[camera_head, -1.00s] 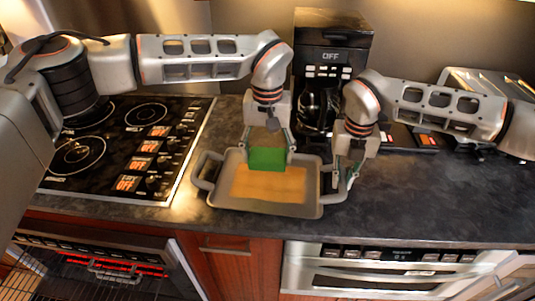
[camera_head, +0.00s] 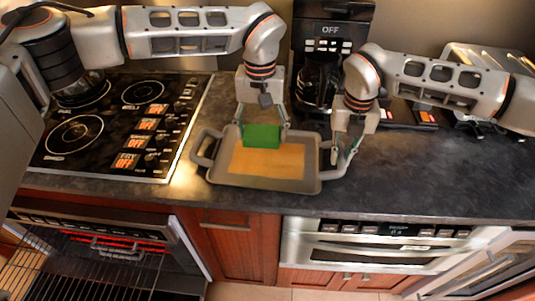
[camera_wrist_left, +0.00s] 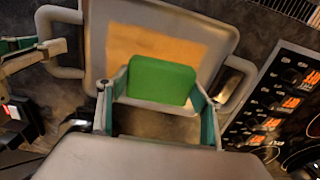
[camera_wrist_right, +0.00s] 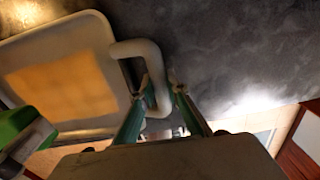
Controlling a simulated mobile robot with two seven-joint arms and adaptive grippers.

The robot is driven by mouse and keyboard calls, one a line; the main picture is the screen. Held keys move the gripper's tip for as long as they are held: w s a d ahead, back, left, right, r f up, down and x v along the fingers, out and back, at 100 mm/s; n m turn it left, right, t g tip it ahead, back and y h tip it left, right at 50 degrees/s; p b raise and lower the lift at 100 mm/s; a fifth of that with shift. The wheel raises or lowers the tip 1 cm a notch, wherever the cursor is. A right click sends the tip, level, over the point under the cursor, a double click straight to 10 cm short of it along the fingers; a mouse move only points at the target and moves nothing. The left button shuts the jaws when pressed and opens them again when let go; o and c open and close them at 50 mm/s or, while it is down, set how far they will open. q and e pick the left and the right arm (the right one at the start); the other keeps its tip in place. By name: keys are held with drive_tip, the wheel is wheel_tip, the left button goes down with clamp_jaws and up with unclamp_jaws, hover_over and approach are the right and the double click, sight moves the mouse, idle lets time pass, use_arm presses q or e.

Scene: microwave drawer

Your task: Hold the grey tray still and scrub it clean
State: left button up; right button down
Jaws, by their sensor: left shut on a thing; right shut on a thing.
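The grey tray (camera_head: 215,171) lies on the dark counter, with a handle at each short end. An orange-brown patch (camera_head: 268,161) covers much of its floor. My left gripper (camera_head: 262,137) is shut on a green sponge (camera_head: 262,134) over the back part of the tray; the sponge also shows in the left wrist view (camera_wrist_left: 160,80). Whether the sponge touches the tray floor is hard to tell. My right gripper (camera_head: 342,152) is shut on the tray's right handle, which shows between its fingers in the right wrist view (camera_wrist_right: 152,75).
A stove top (camera_head: 115,130) lies left of the tray. A black coffee maker (camera_head: 330,60) stands behind it and a toaster (camera_head: 490,70) at the back right. The counter (camera_head: 440,180) right of the tray is clear. An oven with an open rack (camera_head: 85,265) is below left.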

use_arm(q)
drive_tip(key=shift+s+a, duration=1.5)
drive_tip(key=shift+a, duration=1.8)
drive_tip(key=shift+f, duration=2.9)
drive_tip(key=o, duration=1.4)
drive_tip(key=shift+o, duration=0.2)
drive_tip(key=shift+r, duration=0.15)
drive_tip(key=shift+r, duration=0.35)
drive_tip(key=shift+r, duration=0.1)
drive_tip(key=shift+c, duration=0.4)
